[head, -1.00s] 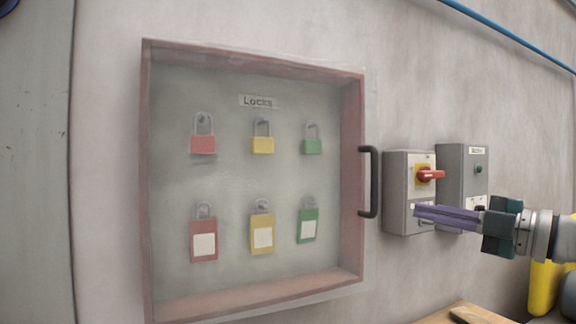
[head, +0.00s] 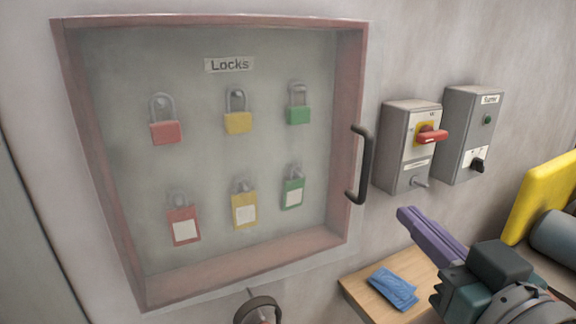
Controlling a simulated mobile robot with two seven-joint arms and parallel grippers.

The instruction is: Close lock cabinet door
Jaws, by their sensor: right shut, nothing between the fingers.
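The lock cabinet (head: 354,100) is a red-framed box on the wall, with a label reading "Locks" (head: 229,65). Its clear door, with a black handle (head: 361,165) on the right edge, lies over the front and looks shut. Behind it hang red, yellow and green padlocks (head: 238,123) in two rows, the lower ones with white tags. My right gripper (head: 408,216) has purple fingers, is shut and empty, and is to the right of and below the handle, apart from it. My left gripper is not in view.
A grey switch box (head: 395,150) with a red rotary handle (head: 432,135) and a second grey box (head: 460,150) are on the wall to the right. Below, a wooden surface (head: 365,290) holds a blue folded item (head: 394,288). A yellow object (head: 542,195) stands far right.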

